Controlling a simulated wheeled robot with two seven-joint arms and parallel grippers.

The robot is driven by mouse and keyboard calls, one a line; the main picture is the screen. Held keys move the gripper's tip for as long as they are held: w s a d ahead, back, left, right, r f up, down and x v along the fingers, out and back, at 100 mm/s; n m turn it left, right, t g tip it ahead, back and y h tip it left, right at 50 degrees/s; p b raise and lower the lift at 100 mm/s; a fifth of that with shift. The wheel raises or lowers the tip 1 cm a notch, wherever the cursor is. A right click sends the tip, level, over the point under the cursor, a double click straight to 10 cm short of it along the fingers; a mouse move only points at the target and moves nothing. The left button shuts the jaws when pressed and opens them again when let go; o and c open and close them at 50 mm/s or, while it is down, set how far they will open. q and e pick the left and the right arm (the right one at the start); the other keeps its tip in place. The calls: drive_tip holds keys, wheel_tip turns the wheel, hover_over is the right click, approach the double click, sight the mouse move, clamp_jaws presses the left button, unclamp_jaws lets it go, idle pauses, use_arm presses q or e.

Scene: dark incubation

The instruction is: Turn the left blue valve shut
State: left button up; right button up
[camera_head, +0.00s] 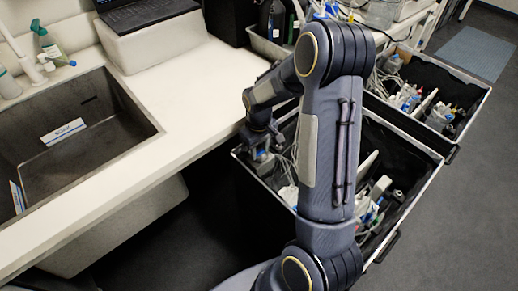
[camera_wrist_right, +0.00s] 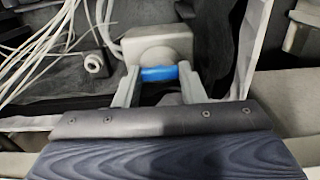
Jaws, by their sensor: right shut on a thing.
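The blue valve (camera_wrist_right: 165,74) is a short blue bar on the front of a grey rounded housing (camera_wrist_right: 158,45) in the right wrist view. It lies crosswise between the two fingers of my right gripper (camera_wrist_right: 160,82), which is shut on it. In the head view my right arm reaches over the open drawer, and my right gripper (camera_head: 262,143) points down at the drawer's near left corner. The valve is too small and covered there to make out its angle. My left gripper is not in view.
The open black drawer (camera_head: 408,214) holds cables and several devices. A second open drawer (camera_head: 474,100) stands behind it. A white counter (camera_head: 178,110) with a dark sink (camera_head: 85,150) and a laptop (camera_head: 140,12) is on the left. White tubes (camera_wrist_right: 45,50) run beside the valve.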

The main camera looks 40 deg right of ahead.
sight(259, 152)
drive_tip(key=o, duration=1)
drive_tip(key=shift+r, duration=3.95)
drive_tip(key=shift+r, duration=0.1)
drive_tip(key=s+a+r+m+t+y, duration=0.1)
drive_tip(key=s+a+r+t, duration=0.1)
drive_tip(key=s, duration=0.4)
drive_tip(key=s+a+r+t+y+p, duration=0.1)
drive_tip(key=s+a+r, duration=0.4)
drive_tip(key=s+a, duration=0.2)
drive_tip(key=s+a+r+m+t+y, duration=0.1)
drive_tip(key=s+a+r+t, duration=0.1)
drive_tip(key=s+a+r, duration=0.2)
drive_tip(key=shift+s+a+m+t+y, duration=0.2)
drive_tip(key=shift+s+a, duration=0.2)
drive_tip(key=shift+s, duration=0.4)
drive_tip(key=shift+s+a+m+t+y, duration=0.1)
drive_tip(key=shift+s+a+y, duration=0.2)
drive_tip(key=shift+s, duration=0.5)
